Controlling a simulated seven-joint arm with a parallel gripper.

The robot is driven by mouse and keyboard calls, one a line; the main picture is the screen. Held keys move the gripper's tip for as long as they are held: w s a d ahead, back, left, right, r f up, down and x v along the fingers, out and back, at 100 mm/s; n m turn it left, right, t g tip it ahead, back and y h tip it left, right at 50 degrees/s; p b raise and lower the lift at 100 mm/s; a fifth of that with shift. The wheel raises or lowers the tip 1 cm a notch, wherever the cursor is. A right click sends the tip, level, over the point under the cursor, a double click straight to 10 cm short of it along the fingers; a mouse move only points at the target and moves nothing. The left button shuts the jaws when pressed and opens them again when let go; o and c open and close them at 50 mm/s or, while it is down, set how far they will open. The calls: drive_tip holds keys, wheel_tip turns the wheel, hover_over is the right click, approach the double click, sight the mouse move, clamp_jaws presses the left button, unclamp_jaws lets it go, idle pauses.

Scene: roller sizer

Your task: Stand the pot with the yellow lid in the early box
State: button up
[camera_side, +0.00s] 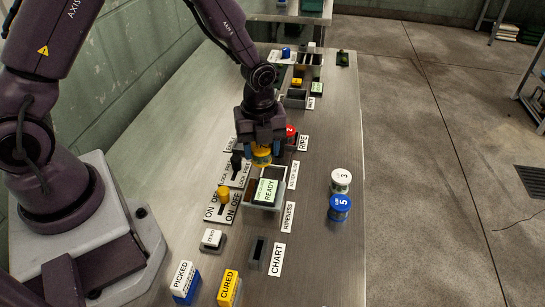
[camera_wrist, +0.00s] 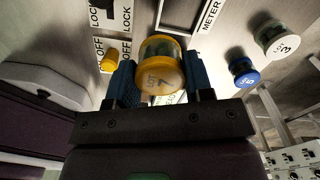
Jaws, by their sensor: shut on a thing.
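My gripper (camera_side: 262,150) is shut on the pot with the yellow lid (camera_side: 261,157). In the wrist view the pot (camera_wrist: 160,68) sits between the two blue fingers of my gripper (camera_wrist: 161,82), its lid toward the camera. In the side view the pot is behind the grey box with the READY plate. I cannot tell whether its base touches anything. No label that I can read says early.
A red-lidded pot (camera_side: 291,131) stands by the RIPE label, close to my gripper. White-lidded (camera_side: 341,180) and blue-lidded (camera_side: 340,207) pots stand at the right. The READY plate (camera_side: 266,191), a yellow knob (camera_side: 223,193) and a chart holder (camera_side: 258,252) are nearer. The table's right side is mostly clear.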

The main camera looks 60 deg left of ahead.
drive_tip(key=s+r, duration=0.6)
drive_tip(key=s, duration=0.4)
drive_tip(key=a, duration=0.9)
drive_tip(key=w+a+f, duration=0.1)
drive_tip(key=w+f, duration=0.2)
drive_tip(key=w, duration=0.1)
drive_tip(key=w+a+f, duration=0.2)
drive_tip(key=w+f, duration=0.1)
drive_tip(key=w, duration=0.2)
drive_tip(key=w+a+f, duration=0.1)
drive_tip(key=w+f, duration=0.3)
drive_tip(key=shift+w+a, duration=0.15)
drive_tip(key=shift+w, duration=0.1)
drive_tip(key=shift+w+f, duration=0.2)
drive_tip(key=shift+f, duration=1.55)
drive_tip(key=shift+f, duration=0.1)
drive_tip(key=o, duration=0.9)
